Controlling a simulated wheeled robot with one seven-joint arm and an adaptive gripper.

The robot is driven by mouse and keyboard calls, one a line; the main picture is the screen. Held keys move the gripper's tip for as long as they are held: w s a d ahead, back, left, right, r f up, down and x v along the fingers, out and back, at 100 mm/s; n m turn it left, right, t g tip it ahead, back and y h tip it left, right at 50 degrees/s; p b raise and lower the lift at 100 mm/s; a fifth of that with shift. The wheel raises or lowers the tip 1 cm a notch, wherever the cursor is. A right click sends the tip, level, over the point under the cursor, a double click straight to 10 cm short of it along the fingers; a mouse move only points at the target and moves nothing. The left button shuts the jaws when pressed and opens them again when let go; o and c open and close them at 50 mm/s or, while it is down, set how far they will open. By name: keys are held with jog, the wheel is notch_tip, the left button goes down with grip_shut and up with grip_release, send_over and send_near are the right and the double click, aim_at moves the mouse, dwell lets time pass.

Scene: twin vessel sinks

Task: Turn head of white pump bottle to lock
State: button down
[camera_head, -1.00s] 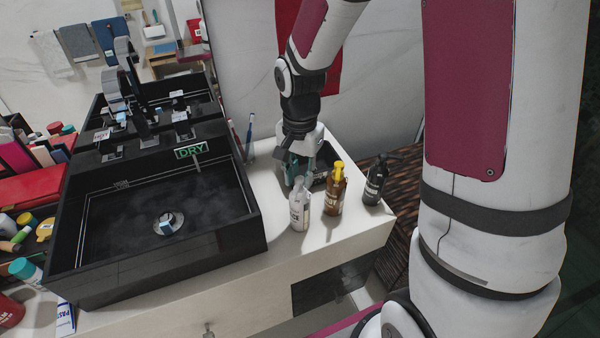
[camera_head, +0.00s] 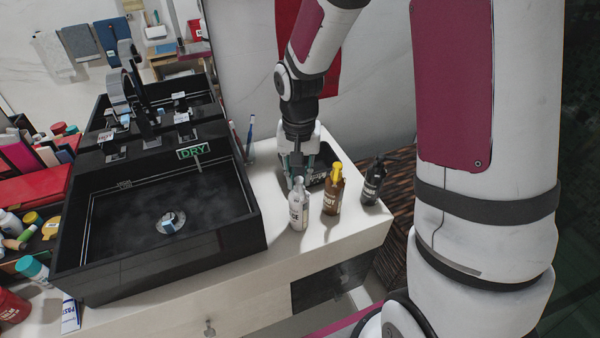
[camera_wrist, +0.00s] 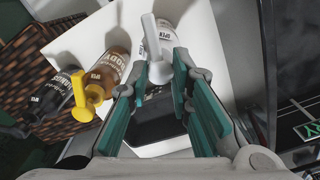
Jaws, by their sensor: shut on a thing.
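The white pump bottle (camera_head: 298,212) stands upright on the counter at the front of a row of three bottles. In the wrist view, the white pump bottle (camera_wrist: 166,33) is at the top centre, with its white pump head (camera_wrist: 149,36) nearest the camera and its nozzle pointing up in the picture. My gripper (camera_head: 297,182) points down over this bottle from behind. In the wrist view, my gripper (camera_wrist: 171,70) has its teal-padded fingers around the base of the pump head and is shut on it. The fingers hide part of the head.
An amber bottle with a yellow pump (camera_head: 333,193) stands close to the right of the white one. A black pump bottle (camera_head: 374,183) is further right, by the counter's edge. A dark tray (camera_head: 324,164) lies behind them. The black sink (camera_head: 160,260) is to the left.

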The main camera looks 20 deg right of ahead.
aim_at(299, 179)
jog(key=n+p, duration=0.2)
jog(key=n, duration=0.4)
jog(key=shift+n, duration=0.3)
jog(key=n+p, duration=0.2)
jog(key=n, duration=0.4)
jog(key=shift+n, duration=0.3)
jog(key=c, duration=1.4)
grip_release()
jog(key=shift+r, duration=6.05)
